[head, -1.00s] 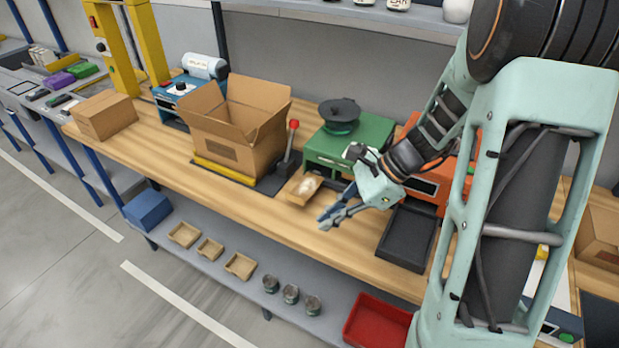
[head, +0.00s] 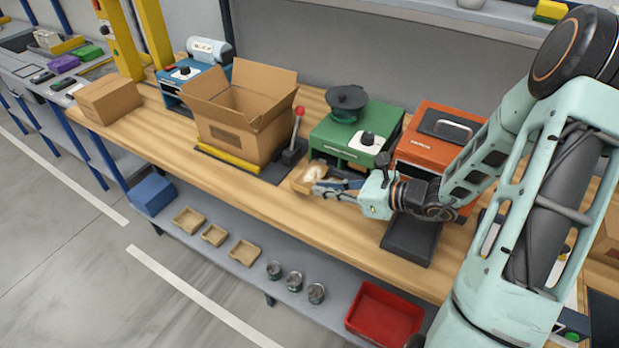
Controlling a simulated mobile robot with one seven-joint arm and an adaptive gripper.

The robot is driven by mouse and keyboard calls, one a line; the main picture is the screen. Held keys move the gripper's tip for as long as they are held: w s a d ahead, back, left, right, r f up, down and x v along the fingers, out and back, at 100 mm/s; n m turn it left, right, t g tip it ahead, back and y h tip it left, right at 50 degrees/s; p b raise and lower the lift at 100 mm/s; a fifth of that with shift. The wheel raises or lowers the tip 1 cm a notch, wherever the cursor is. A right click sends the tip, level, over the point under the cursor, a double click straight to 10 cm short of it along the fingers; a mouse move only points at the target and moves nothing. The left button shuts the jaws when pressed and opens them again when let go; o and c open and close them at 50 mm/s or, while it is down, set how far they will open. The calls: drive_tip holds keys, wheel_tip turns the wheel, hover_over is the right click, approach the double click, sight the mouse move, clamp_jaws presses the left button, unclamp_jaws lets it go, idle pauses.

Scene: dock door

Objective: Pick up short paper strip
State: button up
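A small pale item (head: 314,173), which looks like the paper strip, lies in a shallow wooden tray (head: 298,185) in front of the green machine. It is too small to make out its shape or length. My gripper (head: 318,190) reaches in from the right, low over the tray's right side, with its fingers pointing left. The two blue-grey fingers look apart, with nothing seen between them. The fingers hide part of the tray, and I cannot tell whether they touch the pale item.
The green machine (head: 335,140) with a black reel stands behind the tray, and an orange machine (head: 430,140) stands to its right. A red-knobbed lever (head: 297,130) and an open cardboard box (head: 240,130) are left. A black tray (head: 410,240) lies below my wrist. The front bench strip is clear.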

sight(303, 187)
drive_tip(key=x, duration=0.5)
drive_tip(key=shift+a+f+p, duration=0.1)
drive_tip(key=shift+f+p, duration=0.1)
drive_tip(key=shift+p, duration=0.15)
clamp_jaws()
drive_tip(key=shift+r, duration=1.5)
drive_tip(key=s+d+r+b, duration=0.3)
drive_tip(key=s+r+b, duration=0.4)
drive_tip(key=s, duration=0.6)
wheel_tip(303, 187, up, 3)
drive_tip(key=shift+s+d+f, duration=0.1)
drive_tip(key=shift+s+d, duration=0.1)
drive_tip(key=shift+d, duration=0.15)
